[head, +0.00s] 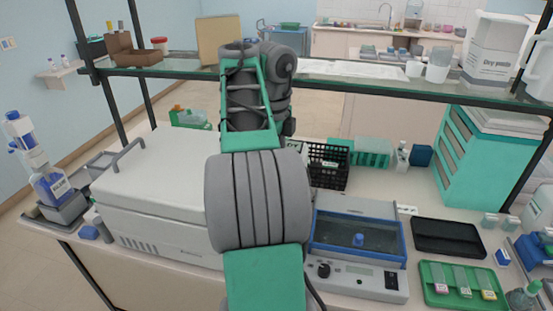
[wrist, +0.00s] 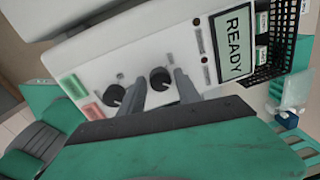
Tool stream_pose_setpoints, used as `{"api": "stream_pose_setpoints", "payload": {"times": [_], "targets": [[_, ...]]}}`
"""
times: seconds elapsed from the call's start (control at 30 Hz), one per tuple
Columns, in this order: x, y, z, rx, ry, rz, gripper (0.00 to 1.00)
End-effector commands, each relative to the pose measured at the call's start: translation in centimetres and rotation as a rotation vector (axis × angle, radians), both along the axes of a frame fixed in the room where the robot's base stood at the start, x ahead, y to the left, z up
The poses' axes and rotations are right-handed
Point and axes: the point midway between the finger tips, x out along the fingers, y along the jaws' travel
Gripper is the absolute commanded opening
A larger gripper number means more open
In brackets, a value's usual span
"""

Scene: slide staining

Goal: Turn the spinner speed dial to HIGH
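In the wrist view a white control panel (wrist: 140,45) carries two black dials. One dial (wrist: 160,79) lies between the two grey fingers of my gripper (wrist: 159,84). The fingers stand apart on either side of it; I cannot tell whether they touch it. The other dial (wrist: 114,95) is just left of the left finger, partly covered by it. Dial markings are too small to read. A display (wrist: 233,38) on the panel reads READY. In the head view my arm hides the gripper and this panel.
A green button (wrist: 74,86) and a red button (wrist: 91,112) sit left of the dials. A black basket (head: 328,178) and a blue-framed device (head: 358,250) stand right of my arm. A large white lidded box (head: 150,185) stands left. A glass shelf (head: 330,80) crosses behind.

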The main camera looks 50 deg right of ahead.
Motion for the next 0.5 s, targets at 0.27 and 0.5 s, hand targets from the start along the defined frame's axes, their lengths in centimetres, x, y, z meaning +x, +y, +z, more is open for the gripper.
{"api": "stream_pose_setpoints", "payload": {"times": [0.27,0.5], "targets": [[-0.1,0.0,0.0,0.000,0.000,-0.001,0.52],[0.0,0.0,2.0,0.000,0.000,-0.001,0.52]]}}
